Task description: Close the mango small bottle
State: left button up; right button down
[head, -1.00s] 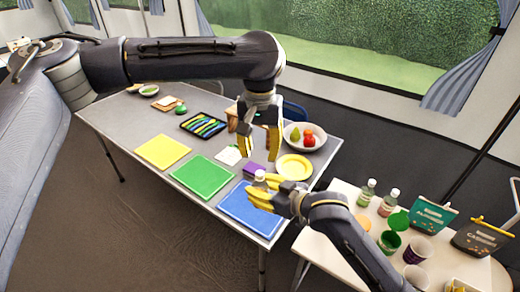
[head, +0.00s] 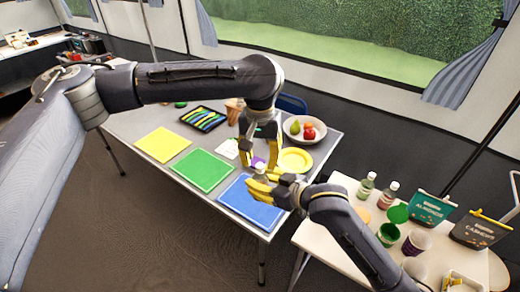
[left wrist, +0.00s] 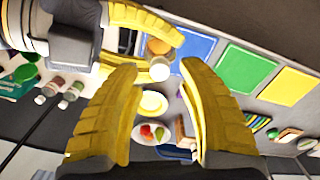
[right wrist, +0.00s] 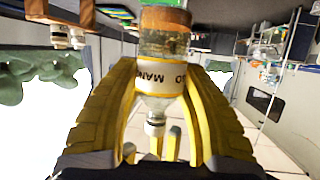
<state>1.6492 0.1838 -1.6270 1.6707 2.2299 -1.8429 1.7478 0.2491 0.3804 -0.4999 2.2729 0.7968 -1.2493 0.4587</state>
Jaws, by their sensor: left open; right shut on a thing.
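The mango bottle (right wrist: 163,75) is held by my right gripper (right wrist: 155,105), with a white label and orange-brown contents. Its narrow neck has a white top, also seen in the left wrist view (left wrist: 160,69); I cannot tell how tightly that white top sits. In the head view the bottle's pale top (head: 260,168) shows above the right gripper (head: 256,184), over the blue mat. My left gripper (head: 260,160) is open, pointing down just above the bottle's top. In the left wrist view the bottle's top lies ahead of the open left fingers (left wrist: 170,85), apart from them.
The blue mat (head: 245,205) lies under the bottle, with a green mat (head: 203,170) to its left. A yellow plate (head: 296,159) and a fruit bowl (head: 293,124) stand behind. The side table at right holds two other bottles (head: 366,188), cups and pouches.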

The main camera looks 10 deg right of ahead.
pick_arm(q)
jog(key=shift+f, duration=1.05)
jog(key=shift+o, duration=0.3)
grip_shut()
